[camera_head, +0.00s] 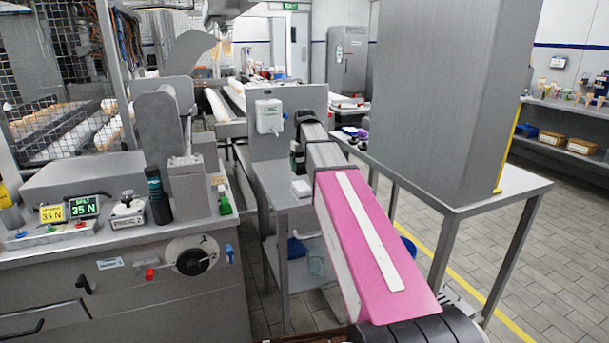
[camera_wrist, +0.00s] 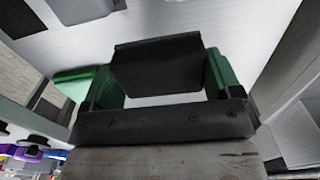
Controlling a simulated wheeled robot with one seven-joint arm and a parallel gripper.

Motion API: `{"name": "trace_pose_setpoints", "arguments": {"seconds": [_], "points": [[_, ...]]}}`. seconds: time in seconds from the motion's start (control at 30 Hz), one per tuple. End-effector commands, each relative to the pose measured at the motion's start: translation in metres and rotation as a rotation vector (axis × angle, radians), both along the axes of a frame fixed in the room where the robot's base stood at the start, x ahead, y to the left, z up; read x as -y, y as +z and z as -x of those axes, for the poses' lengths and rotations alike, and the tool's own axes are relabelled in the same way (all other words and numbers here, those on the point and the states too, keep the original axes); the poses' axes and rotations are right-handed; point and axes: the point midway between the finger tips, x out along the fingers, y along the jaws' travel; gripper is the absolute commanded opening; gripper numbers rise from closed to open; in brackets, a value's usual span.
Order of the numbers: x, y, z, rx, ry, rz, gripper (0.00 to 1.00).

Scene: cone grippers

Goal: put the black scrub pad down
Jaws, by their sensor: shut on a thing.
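The black scrub pad (camera_wrist: 158,64) is in the wrist view, a dark slab held between the two green fingers of my gripper (camera_wrist: 163,84). The gripper is shut on it. A pale brushed-metal surface shows behind the pad; I cannot tell whether the pad touches it. In the head view my pink arm reaches away from me and hides most of the gripper. I cannot make out the pad clearly there.
A grey steel table (camera_head: 507,183) stands to the right with a large grey metal housing (camera_head: 455,85) on it. A white box (camera_head: 268,116) is fixed to a grey panel near my arm's far end. Tiled floor (camera_head: 545,260) is clear at right.

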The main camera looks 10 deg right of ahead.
Motion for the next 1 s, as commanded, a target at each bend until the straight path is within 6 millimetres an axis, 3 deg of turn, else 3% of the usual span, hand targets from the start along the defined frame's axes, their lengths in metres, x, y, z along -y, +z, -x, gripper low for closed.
{"name": "trace_pose_setpoints", "arguments": {"seconds": [0.3,0.7,0.73,0.77,1.0], "points": [[0.0,-0.036,0.001,-0.001,0.0,0.0,0.62],[0.0,-0.041,0.0,-0.001,0.0,0.0,0.62],[0.0,-0.041,0.0,0.0,0.0,0.0,0.91],[0.0,-0.041,0.0,0.0,0.0,0.0,1.0],[0.0,-0.04,0.0,0.0,0.0,0.0,1.0]]}}
